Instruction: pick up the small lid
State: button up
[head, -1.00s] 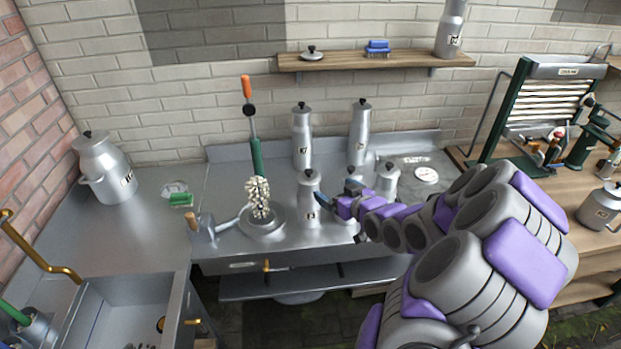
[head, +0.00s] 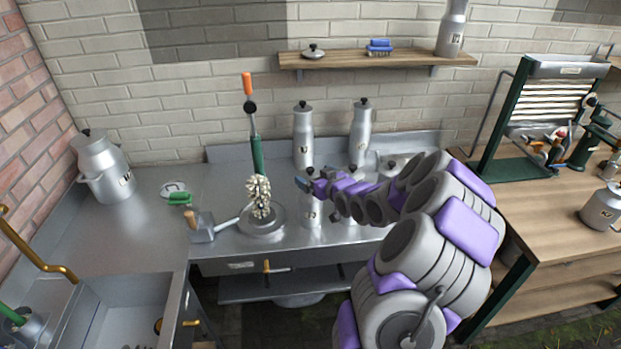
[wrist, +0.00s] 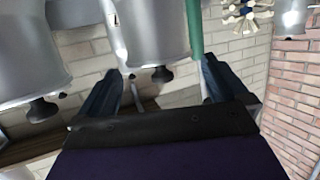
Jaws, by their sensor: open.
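A small silver lid (head: 313,51) with a dark knob sits on the left part of the wooden wall shelf (head: 340,63) in the head view. My gripper (head: 301,180) is well below it, over the steel counter near the tops of the short canisters. In the wrist view, my gripper (wrist: 160,68) has its two dark blue fingers spread apart with nothing held between them. That view appears upside down. I cannot make out the lid there.
Two tall canisters (head: 303,138) (head: 360,138) stand against the wall behind my gripper. A green-handled tool with an orange tip (head: 256,150) rises to its left. A blue brush (head: 379,47) and a metal canister (head: 451,30) share the shelf. A flat round metal piece (head: 173,187) lies on the left counter.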

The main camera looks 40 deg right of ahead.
aim_at(313, 174)
jog(key=shift+b+x, duration=0.3)
jog(key=shift+x, duration=1.5)
jog(key=shift+c, duration=0.2)
jog(key=c, duration=0.8)
jog(key=shift+r, duration=0.15)
